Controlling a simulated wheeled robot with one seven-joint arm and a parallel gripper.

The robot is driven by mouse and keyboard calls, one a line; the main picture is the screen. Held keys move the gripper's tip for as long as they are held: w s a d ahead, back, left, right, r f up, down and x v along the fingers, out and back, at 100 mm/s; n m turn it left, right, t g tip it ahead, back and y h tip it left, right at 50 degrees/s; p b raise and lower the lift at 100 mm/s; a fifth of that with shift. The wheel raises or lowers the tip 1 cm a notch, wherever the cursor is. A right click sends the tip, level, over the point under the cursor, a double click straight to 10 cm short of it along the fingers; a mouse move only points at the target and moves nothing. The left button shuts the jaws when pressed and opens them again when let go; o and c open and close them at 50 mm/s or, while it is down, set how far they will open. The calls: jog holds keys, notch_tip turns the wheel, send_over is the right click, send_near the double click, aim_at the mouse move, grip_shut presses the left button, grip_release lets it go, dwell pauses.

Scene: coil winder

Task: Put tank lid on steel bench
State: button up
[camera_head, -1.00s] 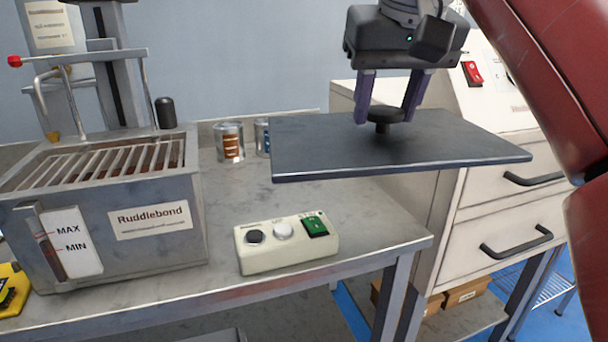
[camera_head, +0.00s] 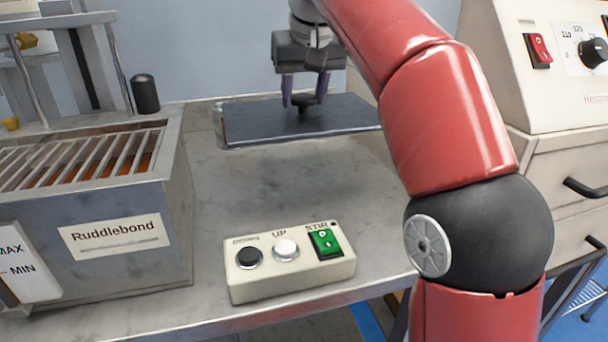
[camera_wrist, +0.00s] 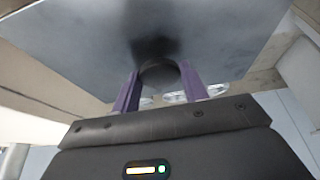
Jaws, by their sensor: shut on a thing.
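The tank lid (camera_head: 260,124) is a dark flat plate with a round black knob (camera_head: 303,108). My gripper (camera_head: 303,99), with purple fingers, is shut on the knob and holds the lid level over the back of the steel bench (camera_head: 240,190). A shadow lies on the bench in front of the lid; whether the lid touches the bench I cannot tell. In the wrist view the lid (camera_wrist: 80,45) fills the upper part, with the knob (camera_wrist: 158,72) between my fingertips.
The Ruddlebond tank (camera_head: 110,230) with its open grate stands at the left. A control box (camera_head: 290,268) with buttons sits at the bench front. A cream cabinet (camera_head: 560,100) stands at the right. The bench middle is clear. My red arm crosses the right side.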

aim_at(311, 121)
notch_tip(311, 121, down, 13)
jog(key=b, duration=0.4)
jog(key=shift+f+b, duration=0.15)
jog(key=shift+b, duration=0.25)
jog(key=shift+f, duration=0.1)
jog(key=o, duration=1.3)
jog(key=shift+f, duration=0.15)
jog(key=p+v, duration=0.3)
jog(key=v, duration=0.9)
jog(key=shift+s, duration=0.1)
